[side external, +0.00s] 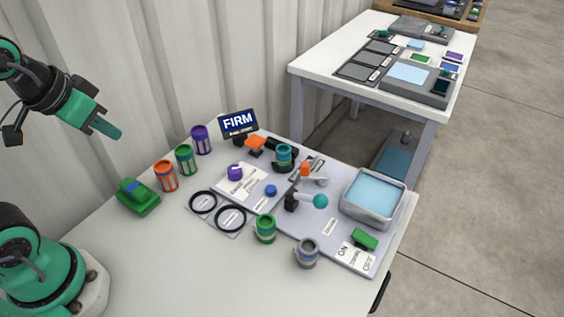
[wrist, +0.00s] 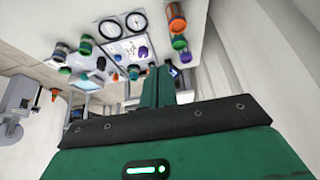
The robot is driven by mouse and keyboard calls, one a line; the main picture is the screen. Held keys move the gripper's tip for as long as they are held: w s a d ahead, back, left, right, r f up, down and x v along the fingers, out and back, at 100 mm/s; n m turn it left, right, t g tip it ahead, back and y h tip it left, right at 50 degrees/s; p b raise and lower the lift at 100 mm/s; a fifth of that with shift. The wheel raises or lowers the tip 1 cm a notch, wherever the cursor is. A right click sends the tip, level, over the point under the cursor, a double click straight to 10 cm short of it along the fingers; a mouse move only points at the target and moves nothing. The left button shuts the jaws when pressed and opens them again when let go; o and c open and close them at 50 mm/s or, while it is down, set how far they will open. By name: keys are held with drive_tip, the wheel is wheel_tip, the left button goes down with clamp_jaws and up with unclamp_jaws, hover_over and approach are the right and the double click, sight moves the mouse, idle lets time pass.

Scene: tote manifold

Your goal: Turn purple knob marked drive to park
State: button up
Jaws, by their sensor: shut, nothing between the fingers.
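The purple knob (side external: 235,172) sits on a white labelled panel (side external: 262,178) in the middle of the table. It also shows in the wrist view (wrist: 143,52), beyond my gripper. The print around the knob is too small to read, so I cannot tell which mark it points to. My gripper (side external: 112,132) is shut and empty, raised above the far left of the table, well to the left of the knob and apart from it. In the wrist view my gripper (wrist: 160,72) shows green fingers together.
A blue knob (side external: 271,190) shares the panel. Purple (side external: 201,140), green (side external: 185,159) and orange (side external: 166,176) canisters stand between my gripper and the panel. Black rings (side external: 230,219) lie in front. A teal-balled lever (side external: 320,201) and grey tray (side external: 346,208) are right. The front left table is clear.

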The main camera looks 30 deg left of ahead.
drive_tip(key=o, duration=1.1)
drive_tip(key=shift+w, duration=0.3)
drive_tip(key=shift+w+d+r+m, duration=0.1)
drive_tip(key=shift+w+d+m, duration=0.15)
drive_tip(key=shift+w, duration=0.4)
drive_tip(key=m+g, duration=0.6)
hover_over(234, 169)
wheel_tip(234, 169, down, 14)
drive_tip(key=shift+s+a+f, duration=0.1)
drive_tip(key=shift+f+m, duration=0.25)
drive_tip(key=shift+f, duration=0.1)
drive_tip(key=shift+f, duration=0.1)
drive_tip(key=shift+f, duration=3.8)
drive_tip(key=c, duration=0.9)
